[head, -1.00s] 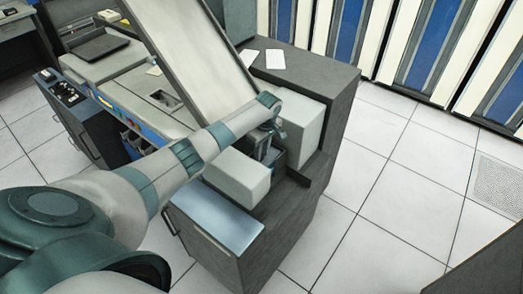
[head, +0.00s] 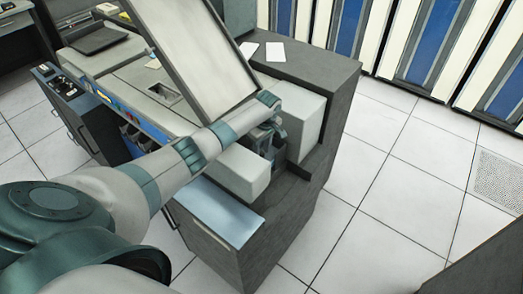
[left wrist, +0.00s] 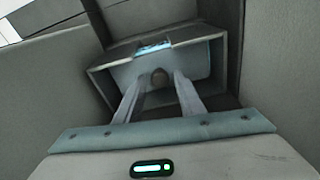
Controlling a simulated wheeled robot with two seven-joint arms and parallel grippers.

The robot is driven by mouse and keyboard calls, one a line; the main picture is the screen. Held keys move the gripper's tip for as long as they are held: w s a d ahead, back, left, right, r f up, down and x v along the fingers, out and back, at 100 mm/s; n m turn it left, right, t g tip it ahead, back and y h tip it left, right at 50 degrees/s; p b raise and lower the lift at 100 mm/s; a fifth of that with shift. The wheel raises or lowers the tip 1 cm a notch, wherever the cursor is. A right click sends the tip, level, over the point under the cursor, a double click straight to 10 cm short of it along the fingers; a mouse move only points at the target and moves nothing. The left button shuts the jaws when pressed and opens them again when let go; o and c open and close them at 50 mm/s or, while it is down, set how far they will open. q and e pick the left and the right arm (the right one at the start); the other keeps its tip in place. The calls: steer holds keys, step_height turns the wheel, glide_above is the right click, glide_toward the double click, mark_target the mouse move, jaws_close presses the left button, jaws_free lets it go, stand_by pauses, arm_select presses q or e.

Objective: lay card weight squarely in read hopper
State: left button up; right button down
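My left gripper (head: 264,152) points down between two pale blocks on the card machine. In the left wrist view its two fingers (left wrist: 159,80) reach into a grey box-like pocket, seemingly the read hopper (left wrist: 222,62). A dark round knob (left wrist: 159,77) shows between the fingertips. Behind it is a pale plate with a bluish sheen, apparently the card weight (left wrist: 192,66). The fingers stand close on both sides of the knob, but I cannot tell whether they touch it. The plate's lower edge and its seating are hidden. My right gripper is not in view.
Pale blocks flank the gripper, one in front (head: 240,172) and one behind (head: 300,122). A large tilted panel (head: 190,45) rises beside my left arm. Two white cards (head: 275,52) lie on the dark top. Open tiled floor (head: 390,190) is at right.

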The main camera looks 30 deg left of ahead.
arm_select(q)
steer(key=shift+o, duration=0.2)
step_height(320, 180, up, 17)
steer(key=d+b, duration=0.2)
steer(key=shift+s+r, duration=0.2)
steer(key=shift+s, duration=0.05)
stand_by(0.4)
steer(key=shift+f, duration=0.1)
stand_by(0.6)
